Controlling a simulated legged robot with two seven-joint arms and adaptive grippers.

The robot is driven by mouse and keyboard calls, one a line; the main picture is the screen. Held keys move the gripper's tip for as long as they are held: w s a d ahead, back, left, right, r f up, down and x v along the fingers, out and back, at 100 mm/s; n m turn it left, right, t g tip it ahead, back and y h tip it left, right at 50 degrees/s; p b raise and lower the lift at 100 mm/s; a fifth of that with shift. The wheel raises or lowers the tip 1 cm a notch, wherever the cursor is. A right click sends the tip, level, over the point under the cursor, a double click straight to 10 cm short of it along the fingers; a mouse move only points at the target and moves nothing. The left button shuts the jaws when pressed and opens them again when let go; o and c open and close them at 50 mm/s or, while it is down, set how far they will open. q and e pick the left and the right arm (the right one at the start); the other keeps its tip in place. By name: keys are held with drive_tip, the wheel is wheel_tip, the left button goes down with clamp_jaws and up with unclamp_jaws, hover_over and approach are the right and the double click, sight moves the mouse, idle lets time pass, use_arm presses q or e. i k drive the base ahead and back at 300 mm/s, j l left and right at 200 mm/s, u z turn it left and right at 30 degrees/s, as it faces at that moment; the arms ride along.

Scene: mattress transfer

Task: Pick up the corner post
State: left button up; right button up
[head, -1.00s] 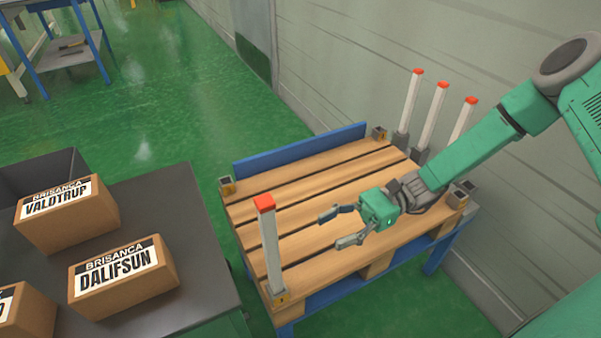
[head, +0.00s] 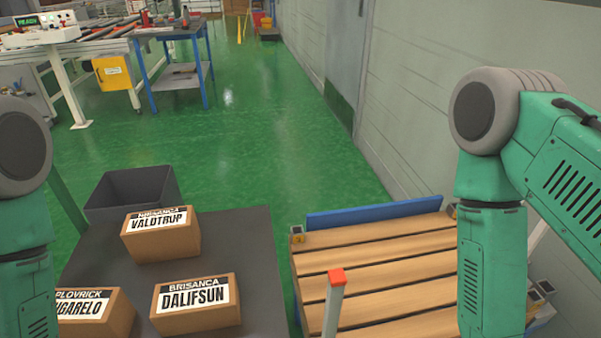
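One corner post (head: 334,305), pale grey with a red top, stands upright at the near left of the wooden pallet (head: 375,258). Its lower part is cut off by the bottom edge of the head view. My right arm covers the right part of the pallet, and the other posts are hidden; only a pale sliver shows behind the arm. Both of my arms hang down at the sides of the view, and both grippers are out of the picture.
A dark table (head: 255,240) left of the pallet bears several labelled cartons, among them the DALIFSUN carton (head: 196,318) and the VALDTRUP carton (head: 160,245). A grey bin (head: 130,190) stands behind. Green floor (head: 265,150) is open beyond. A wall (head: 420,100) bounds the right.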

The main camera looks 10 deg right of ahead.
sight(541, 229)
drive_tip(key=l+z, duration=0.35)
drive_tip(key=z, duration=0.15)
drive_tip(key=l+z, duration=0.7)
drive_tip(key=z, duration=0.25)
